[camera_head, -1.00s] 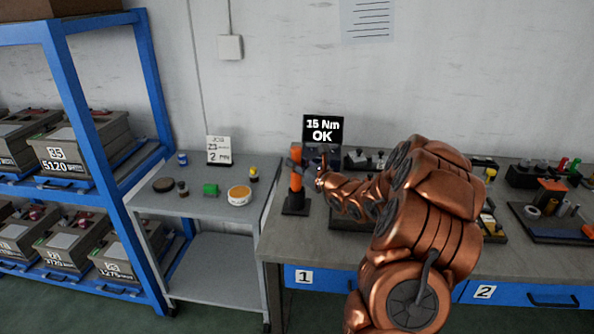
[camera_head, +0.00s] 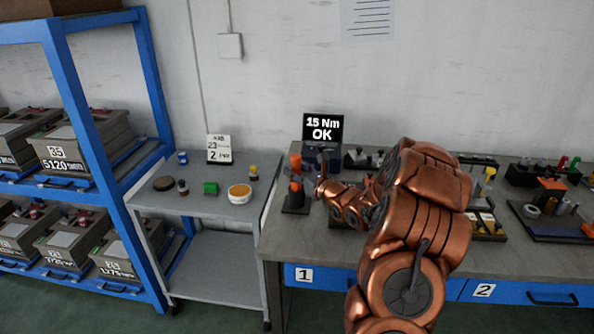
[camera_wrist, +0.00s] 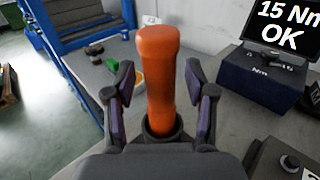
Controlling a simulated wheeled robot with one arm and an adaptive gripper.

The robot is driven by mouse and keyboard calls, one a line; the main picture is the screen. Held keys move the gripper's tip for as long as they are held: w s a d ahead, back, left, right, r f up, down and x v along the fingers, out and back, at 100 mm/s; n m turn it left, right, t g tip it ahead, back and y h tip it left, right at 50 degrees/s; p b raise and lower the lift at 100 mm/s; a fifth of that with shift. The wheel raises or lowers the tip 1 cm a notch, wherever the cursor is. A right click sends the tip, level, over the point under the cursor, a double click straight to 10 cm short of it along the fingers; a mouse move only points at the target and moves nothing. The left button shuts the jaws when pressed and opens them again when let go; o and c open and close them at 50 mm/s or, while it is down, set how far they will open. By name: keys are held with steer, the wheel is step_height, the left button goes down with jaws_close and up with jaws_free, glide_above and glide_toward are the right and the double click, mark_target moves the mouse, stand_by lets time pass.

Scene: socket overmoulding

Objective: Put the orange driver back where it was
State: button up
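The orange driver (camera_head: 296,163) stands upright in a black holder (camera_head: 295,203) at the left end of the workbench. In the wrist view the driver (camera_wrist: 158,80) rises between the two fingers of my gripper (camera_wrist: 160,90), its lower end inside the holder's round opening (camera_wrist: 162,133). Gaps show between the driver and both fingers, so my gripper is open around it and not gripping. In the head view my gripper (camera_head: 308,184) is low beside the driver, just above the holder.
A torque display (camera_head: 322,128) reading "15 Nm OK" stands behind the driver. A grey cart (camera_head: 215,207) with small items is to the left. Trays of parts (camera_head: 548,215) fill the bench's right side. My arm covers part of the bench.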

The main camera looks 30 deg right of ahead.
steer(key=shift+r, duration=0.15)
steer(key=shift+s+d, duration=0.1)
steer(key=shift+s, duration=0.15)
steer(key=s+b, duration=0.2)
steer(key=s, duration=0.9)
steer(key=shift+s+d, duration=0.2)
steer(key=shift+d, duration=0.1)
